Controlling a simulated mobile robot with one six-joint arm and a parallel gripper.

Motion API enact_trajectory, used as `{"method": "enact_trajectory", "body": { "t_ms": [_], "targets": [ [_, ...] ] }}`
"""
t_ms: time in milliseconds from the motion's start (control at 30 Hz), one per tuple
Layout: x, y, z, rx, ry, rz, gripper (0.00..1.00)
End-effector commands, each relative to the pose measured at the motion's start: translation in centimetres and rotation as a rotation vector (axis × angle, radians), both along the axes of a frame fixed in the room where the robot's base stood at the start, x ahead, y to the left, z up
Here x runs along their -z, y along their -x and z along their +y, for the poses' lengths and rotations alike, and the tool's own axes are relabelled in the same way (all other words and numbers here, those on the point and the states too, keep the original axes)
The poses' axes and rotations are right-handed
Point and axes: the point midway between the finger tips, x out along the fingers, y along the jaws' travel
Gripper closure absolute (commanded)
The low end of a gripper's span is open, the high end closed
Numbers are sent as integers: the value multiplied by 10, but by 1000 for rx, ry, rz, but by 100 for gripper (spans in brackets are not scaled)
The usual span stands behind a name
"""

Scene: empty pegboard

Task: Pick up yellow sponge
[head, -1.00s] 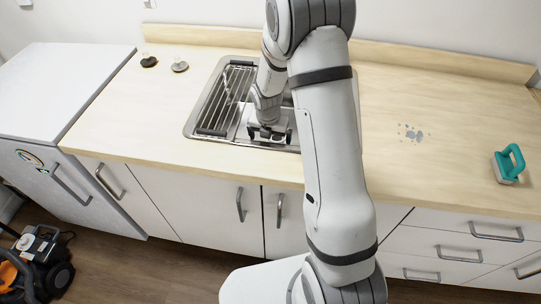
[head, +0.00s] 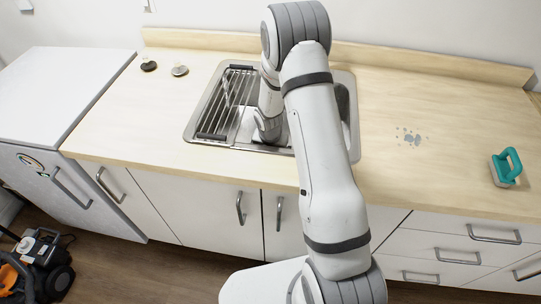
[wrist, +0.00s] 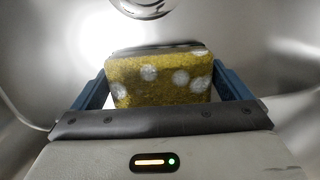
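The yellow sponge (wrist: 158,82), with pale round spots, shows in the wrist view inside the metal sink. My gripper (wrist: 160,75) is open, with one blue finger on each side of the sponge. The fingers are close to its side edges; I cannot tell whether they touch it. In the head view my arm reaches down into the sink (head: 190,128). The gripper's fingers and the sponge are hidden there by the arm and the sink wall.
Two small stoppers (head: 179,70) lie at the left. The counter right of the sink is mostly clear.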

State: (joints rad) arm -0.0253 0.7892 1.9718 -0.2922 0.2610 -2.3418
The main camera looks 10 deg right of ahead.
Motion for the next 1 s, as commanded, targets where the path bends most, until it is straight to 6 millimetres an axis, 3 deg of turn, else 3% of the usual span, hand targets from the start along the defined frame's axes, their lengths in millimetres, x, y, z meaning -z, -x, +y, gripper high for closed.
{"method": "enact_trajectory", "body": {
  "t_ms": [333,567,733,1000],
  "targets": [
    [0,0,1,-1,0,0,31],
    [-2,0,1,-1,0,-1,31],
    [-22,-1,1,-1,0,-4,31],
    [-74,-1,1,-1,-1,-5,31]
  ]
}}
